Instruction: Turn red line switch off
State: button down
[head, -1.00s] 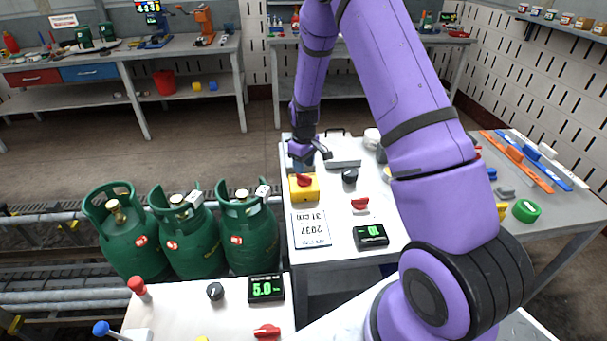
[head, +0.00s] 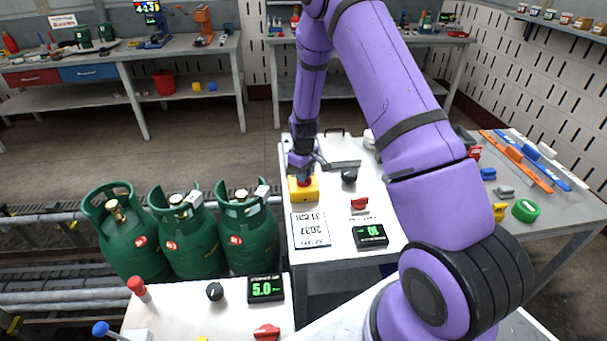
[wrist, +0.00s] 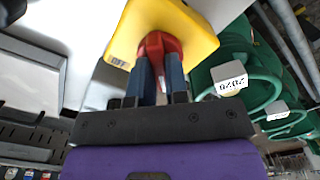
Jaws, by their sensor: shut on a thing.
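A yellow switch box (head: 304,195) with a red knob on top stands on the white table, toward its left edge. In the wrist view, the yellow box (wrist: 190,28) and its red knob (wrist: 158,44) are close up. My gripper (head: 304,179) is over the box in the head view and hides most of the knob. In the wrist view, the two dark fingers of my gripper (wrist: 158,72) are shut on the red knob, one on each side. The way the knob is turned is hard to tell.
Another red knob (head: 360,203), a black knob (head: 349,176) and a dark display with green digits (head: 370,236) are on the same table. A printed sheet (head: 310,230) lies before the box. Green gas cylinders (head: 249,238) stand to the left on the conveyor.

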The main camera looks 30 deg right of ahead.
jog(key=m, duration=0.4)
jog(key=shift+m, duration=0.4)
jog(key=m, duration=0.4)
jog(key=shift+m, duration=0.3)
jog(key=m, duration=0.4)
jog(key=shift+m, duration=2.2)
jog(key=c, duration=1.1)
grip_release()
